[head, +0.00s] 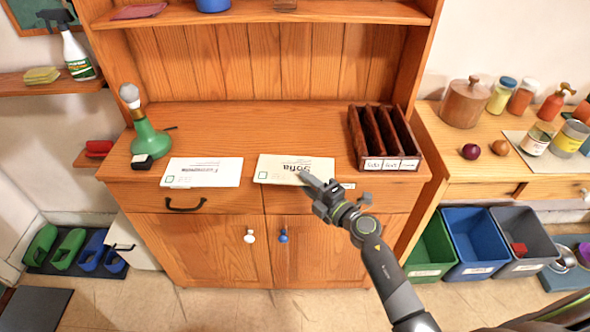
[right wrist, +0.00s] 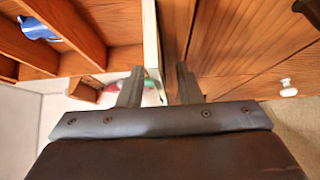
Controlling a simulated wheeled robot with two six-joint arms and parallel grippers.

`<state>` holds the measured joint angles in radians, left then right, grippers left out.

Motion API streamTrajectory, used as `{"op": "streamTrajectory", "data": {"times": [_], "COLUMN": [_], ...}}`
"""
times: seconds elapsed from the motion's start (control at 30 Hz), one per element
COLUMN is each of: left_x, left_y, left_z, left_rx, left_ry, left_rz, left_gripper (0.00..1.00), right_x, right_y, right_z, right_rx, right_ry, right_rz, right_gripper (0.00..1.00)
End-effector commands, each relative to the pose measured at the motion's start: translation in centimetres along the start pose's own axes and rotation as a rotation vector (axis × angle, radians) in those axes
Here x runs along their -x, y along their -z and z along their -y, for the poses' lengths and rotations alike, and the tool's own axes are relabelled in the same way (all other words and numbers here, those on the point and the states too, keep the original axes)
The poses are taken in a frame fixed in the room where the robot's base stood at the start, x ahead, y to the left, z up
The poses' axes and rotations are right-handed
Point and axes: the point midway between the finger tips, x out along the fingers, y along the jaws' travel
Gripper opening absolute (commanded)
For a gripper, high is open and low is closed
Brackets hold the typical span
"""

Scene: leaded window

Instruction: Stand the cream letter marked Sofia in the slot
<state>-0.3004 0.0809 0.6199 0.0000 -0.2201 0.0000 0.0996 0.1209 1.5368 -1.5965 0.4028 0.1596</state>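The cream letter (head: 275,168) marked Sofia lies flat at the front of the wooden sideboard top, its name upside down to me. My right gripper (head: 308,180) is at its front edge, near the right end. In the right wrist view the letter (right wrist: 152,45) shows edge-on as a pale strip between the fingers of the gripper (right wrist: 160,85). The fingers are apart, with a gap beside the strip. A dark brown letter rack (head: 357,140) with upright slots and front labels stands at the right; its slots look empty.
A white letter (head: 203,172) lies left of the cream one. A green-based lamp (head: 148,138) stands at the left end. Sideboard top between lamp and rack is clear behind the letters. A shelf (head: 260,12) overhangs the back. Bins (head: 475,228) stand lower right.

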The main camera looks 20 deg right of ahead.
Motion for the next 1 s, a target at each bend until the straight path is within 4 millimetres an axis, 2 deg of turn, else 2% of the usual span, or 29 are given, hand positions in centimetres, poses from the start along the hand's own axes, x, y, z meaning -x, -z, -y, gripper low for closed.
{"op": "streamTrajectory", "data": {"times": [0.13,0.17,0.4,0.77,0.87,1.0], "left_x": [0.0,0.0,0.0,0.2,0.8,2.3], "left_y": [0.0,0.0,0.0,0.1,0.1,0.3], "left_z": [0.0,0.0,0.0,0.0,0.0,0.1], "left_rx": [0.000,0.000,0.000,0.000,0.000,0.001], "left_ry": [0.000,0.000,0.000,-0.001,-0.001,-0.001], "left_rz": [0.000,0.000,0.000,0.000,-0.001,-0.001], "left_gripper": [0.36,0.36,0.36,0.36,0.36,0.36], "right_x": [0.0,0.0,0.1,0.1,0.1,0.1], "right_y": [0.0,0.0,0.0,0.0,0.0,0.0], "right_z": [0.0,0.0,0.0,-0.2,-1.0,-3.3], "right_rx": [0.000,0.000,0.000,0.000,0.001,0.001], "right_ry": [0.000,0.000,0.000,0.000,0.000,-0.002], "right_rz": [0.000,0.000,0.000,0.000,0.000,0.000], "right_gripper": [0.32,0.29,0.00,0.00,0.00,0.00]}}
